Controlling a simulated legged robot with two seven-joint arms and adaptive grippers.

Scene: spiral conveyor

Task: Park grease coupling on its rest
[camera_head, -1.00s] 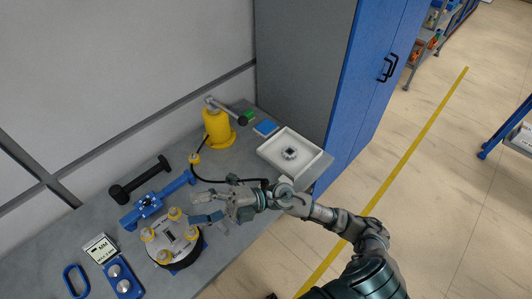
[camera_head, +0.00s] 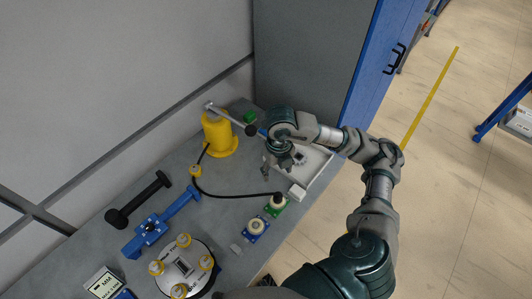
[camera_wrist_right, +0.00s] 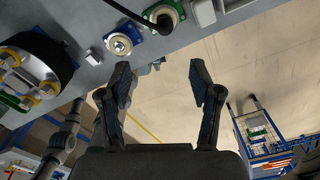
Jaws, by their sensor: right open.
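The grease coupling (camera_head: 277,198), at the end of a black hose, stands at the green-based rest (camera_head: 283,209) near the bench's front edge. It also shows at the top of the right wrist view (camera_wrist_right: 164,18); I cannot tell how fully it is seated. My right gripper (camera_head: 276,172) is open and empty, apart from the coupling, between it and the white tray. Its two spread fingers show in the right wrist view (camera_wrist_right: 160,82) with nothing between them. My left gripper is not in view.
A blue-based fitting (camera_head: 257,227) stands beside the green rest. The hose runs from the yellow grease pump (camera_head: 218,135). A round plate with yellow knobs (camera_head: 183,267), a blue tool (camera_head: 150,230) and a white tray (camera_head: 318,172) are also on the bench.

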